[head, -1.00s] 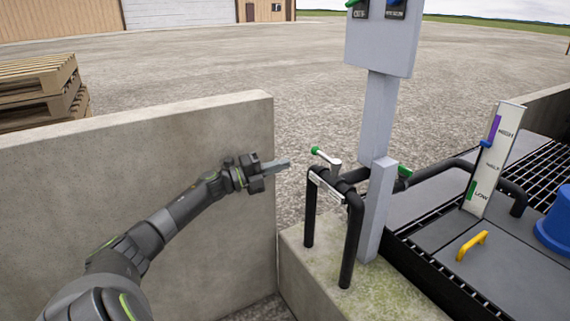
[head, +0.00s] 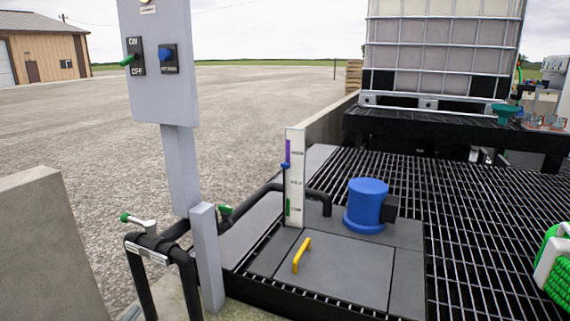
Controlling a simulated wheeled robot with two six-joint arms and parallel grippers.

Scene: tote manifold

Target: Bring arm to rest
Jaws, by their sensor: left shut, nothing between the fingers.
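Neither of my arms nor grippers shows in the head view now. The black pipe manifold (head: 186,262) stands at the lower left, with a green-tipped valve lever (head: 137,220) on top. A second green handle (head: 225,210) shows on the pipe just right of the grey post (head: 207,258). The grey control box (head: 160,65) above has a green ON/OFF switch (head: 132,58) and a blue-knobbed switch (head: 168,58).
A concrete wall (head: 45,245) is at the left. A level gauge (head: 294,178), a blue pump (head: 367,203) and a yellow handle (head: 302,254) stand on the grated deck (head: 480,220). A caged white tank (head: 440,45) is behind. A green hose reel (head: 556,262) is at the right edge.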

